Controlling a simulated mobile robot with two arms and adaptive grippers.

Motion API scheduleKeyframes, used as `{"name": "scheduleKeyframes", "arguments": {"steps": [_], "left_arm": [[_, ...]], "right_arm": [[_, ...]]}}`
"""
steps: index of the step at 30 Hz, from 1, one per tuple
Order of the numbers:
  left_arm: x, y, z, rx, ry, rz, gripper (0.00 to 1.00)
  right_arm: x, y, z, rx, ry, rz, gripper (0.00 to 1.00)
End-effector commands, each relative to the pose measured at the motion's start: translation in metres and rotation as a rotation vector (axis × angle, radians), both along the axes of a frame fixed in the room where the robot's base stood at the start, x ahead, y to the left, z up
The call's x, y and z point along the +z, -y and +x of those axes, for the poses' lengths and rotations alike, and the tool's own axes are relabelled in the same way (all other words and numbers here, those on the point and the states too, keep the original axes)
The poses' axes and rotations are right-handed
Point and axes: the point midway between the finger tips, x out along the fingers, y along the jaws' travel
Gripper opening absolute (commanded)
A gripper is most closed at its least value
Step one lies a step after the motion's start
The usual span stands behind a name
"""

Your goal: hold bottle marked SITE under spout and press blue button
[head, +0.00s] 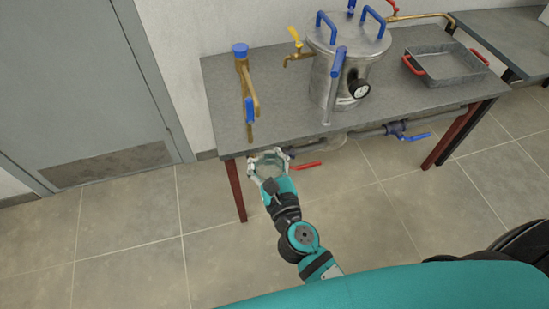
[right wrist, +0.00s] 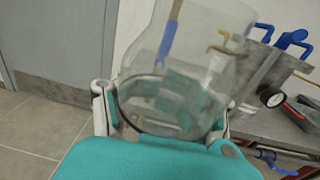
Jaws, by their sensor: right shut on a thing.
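A clear, see-through bottle (right wrist: 185,75) stands between the fingers of my right gripper (right wrist: 165,115) in the right wrist view. No marking can be read on it. In the head view my right gripper (head: 268,161) is shut on it at the near edge of the bench, below and slightly right of the brass spout (head: 250,100). A round blue button (head: 240,49) tops the brass fitting, and a blue handle (head: 249,110) hangs on it. The bottle's outline is faint in the head view, and whether its mouth is under the spout cannot be told. My left gripper is out of view.
The grey bench (head: 228,118) carries a steel vessel (head: 345,75) with blue handles and a gauge, and a metal tray (head: 448,70) with red handles. A red lever (head: 306,165) and a pipe with a blue-handled valve (head: 397,129) run below its front edge. The floor in front is clear.

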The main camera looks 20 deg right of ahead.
Motion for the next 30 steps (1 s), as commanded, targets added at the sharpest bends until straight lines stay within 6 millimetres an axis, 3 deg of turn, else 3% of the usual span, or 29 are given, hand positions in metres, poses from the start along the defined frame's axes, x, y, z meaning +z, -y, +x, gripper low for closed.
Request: {"name": "scheduleKeyframes", "arguments": {"steps": [4, 18, 30], "left_arm": [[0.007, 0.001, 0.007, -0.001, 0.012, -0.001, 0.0], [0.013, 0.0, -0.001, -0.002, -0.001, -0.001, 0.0], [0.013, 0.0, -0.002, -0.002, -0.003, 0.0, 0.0]], "right_arm": [[0.002, 0.0, 0.019, -0.001, 0.001, 0.001, 0.0], [0.001, 0.0, 0.071, -0.001, 0.0, 0.002, 0.0], [0.001, 0.0, 0.084, 0.0, 0.0, 0.001, 0.0]]}}
